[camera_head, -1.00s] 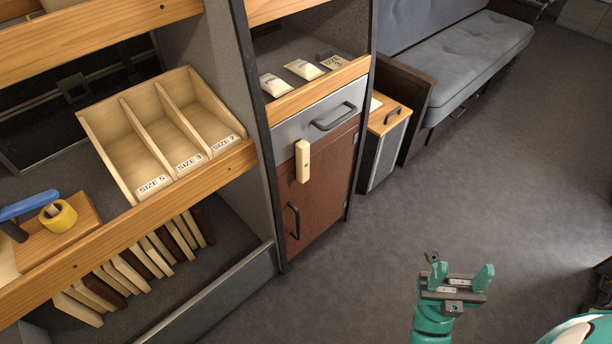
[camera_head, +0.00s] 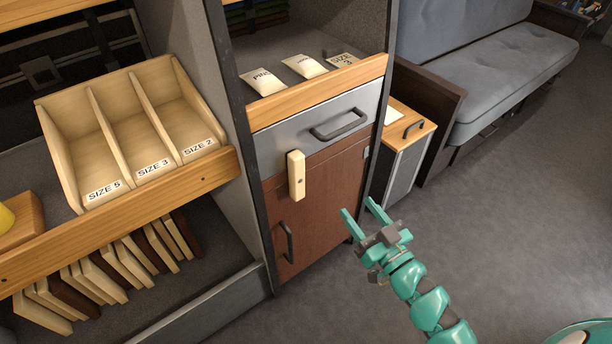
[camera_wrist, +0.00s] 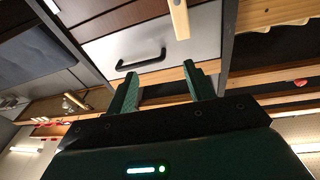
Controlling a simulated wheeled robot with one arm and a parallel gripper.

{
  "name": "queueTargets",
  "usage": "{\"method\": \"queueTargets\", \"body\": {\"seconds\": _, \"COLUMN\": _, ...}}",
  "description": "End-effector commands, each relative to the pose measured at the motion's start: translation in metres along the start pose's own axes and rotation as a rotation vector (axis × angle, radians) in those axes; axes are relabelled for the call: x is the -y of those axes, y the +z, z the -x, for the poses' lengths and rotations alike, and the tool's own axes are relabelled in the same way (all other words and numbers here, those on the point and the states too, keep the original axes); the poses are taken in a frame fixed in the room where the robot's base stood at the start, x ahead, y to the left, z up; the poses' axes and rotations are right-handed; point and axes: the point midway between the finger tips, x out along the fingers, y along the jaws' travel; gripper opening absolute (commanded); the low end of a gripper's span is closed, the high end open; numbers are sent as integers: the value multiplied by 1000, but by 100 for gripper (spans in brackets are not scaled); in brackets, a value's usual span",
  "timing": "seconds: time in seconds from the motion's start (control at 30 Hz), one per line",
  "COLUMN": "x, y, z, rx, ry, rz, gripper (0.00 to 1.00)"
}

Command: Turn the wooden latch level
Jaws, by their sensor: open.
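The wooden latch (camera_head: 296,176) is a pale upright bar with a dark pivot dot, on the front of the cabinet. It stands vertical, across the seam between the grey drawer (camera_head: 325,122) and the brown door (camera_head: 318,205). In the wrist view the latch (camera_wrist: 179,18) shows near the top, partly cut off by the frame edge. My gripper (camera_head: 360,215) is teal, open and empty, to the right of and below the latch, apart from it. Its two fingers (camera_wrist: 165,88) also show in the wrist view, spread apart.
The drawer has a dark handle (camera_head: 340,124) and the door has a dark handle (camera_head: 286,241). A small cabinet (camera_head: 403,160) stands right of the door, with a grey sofa (camera_head: 490,65) behind. A divided wooden tray (camera_head: 60,150) is on the left shelf. The floor in front is clear.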

Motion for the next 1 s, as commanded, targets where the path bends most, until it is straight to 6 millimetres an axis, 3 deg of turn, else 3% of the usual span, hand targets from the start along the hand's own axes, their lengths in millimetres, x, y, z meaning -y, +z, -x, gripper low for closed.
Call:
{"method": "queueTargets", "body": {"seconds": 0.1, "x": 20, "y": 26, "z": 1, "rx": 97, "ry": -79, "rz": 14, "gripper": 53}}
{"method": "queueTargets", "body": {"seconds": 0.23, "x": 29, "y": 40, "z": 3, "rx": 148, "ry": -120, "rz": 61, "gripper": 53}}
{"method": "queueTargets", "body": {"seconds": 1.0, "x": 31, "y": 38, "z": -39, "rx": 131, "ry": -113, "rz": 77, "gripper": 53}}
